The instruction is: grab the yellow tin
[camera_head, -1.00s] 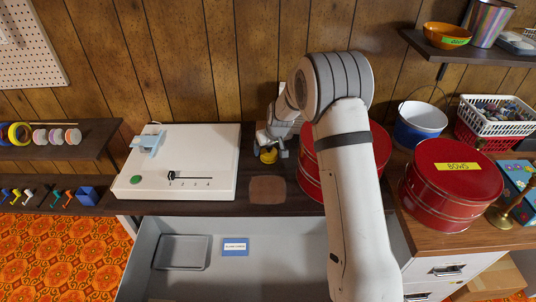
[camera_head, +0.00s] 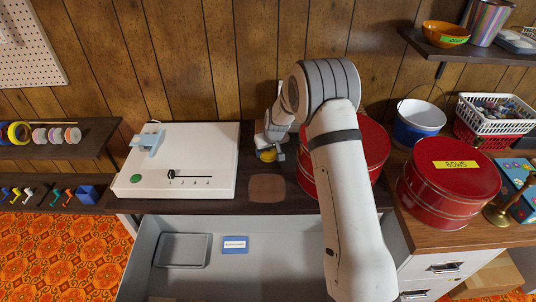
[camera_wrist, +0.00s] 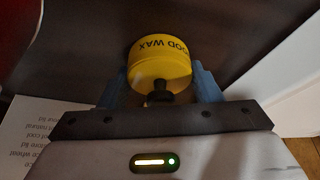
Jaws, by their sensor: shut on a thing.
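The yellow tin (camera_wrist: 160,62) is a short round can with dark lettering that reads "OOD WAX" in the wrist view, and a small dark knob shows on its near side. My gripper (camera_wrist: 163,84) is shut on the tin, with one blue finger on each side of it. In the head view the tin (camera_head: 267,155) shows as a small yellow spot below my gripper (camera_head: 269,152), over the dark tabletop between the white box and a red tin. I cannot tell whether it touches the tabletop.
The white box with a slider (camera_head: 190,150) stands left of the gripper. A red round tin (camera_head: 372,150) is close on the right, partly behind my arm. A brown patch (camera_head: 267,188) lies in front on the tabletop. An open grey drawer (camera_head: 285,235) is below.

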